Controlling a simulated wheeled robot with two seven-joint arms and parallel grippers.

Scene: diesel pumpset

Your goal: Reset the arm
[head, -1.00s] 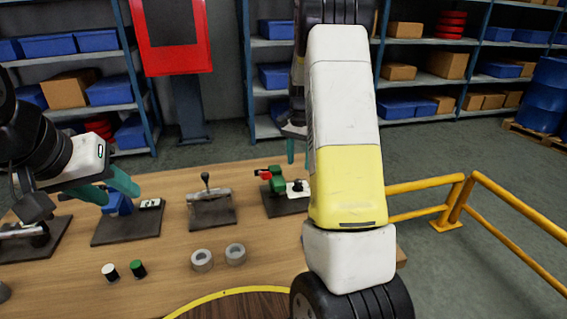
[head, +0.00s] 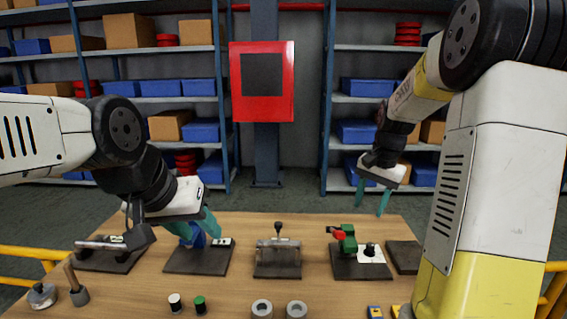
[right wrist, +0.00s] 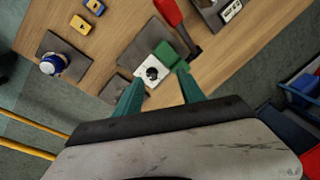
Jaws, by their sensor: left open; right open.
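My right gripper (head: 372,201) is open and empty. It hangs above and behind a green device with a red handle (head: 348,240) on a dark plate. In the right wrist view its two teal fingers (right wrist: 160,92) are apart, with the green device (right wrist: 166,55) and its white pad (right wrist: 151,71) beyond the tips. My left gripper (head: 198,228) is open at a blue device (head: 196,236) on another dark plate. One finger is on each side of the blue part; I cannot tell whether they touch it.
A lever fixture (head: 278,250) stands between the two devices on the wooden table (head: 240,293). Two grey rings (head: 262,308), a white-topped cylinder (head: 175,303) and a green-topped cylinder (head: 200,305) stand in front. A red panel (head: 262,112) and shelves (head: 150,98) are behind.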

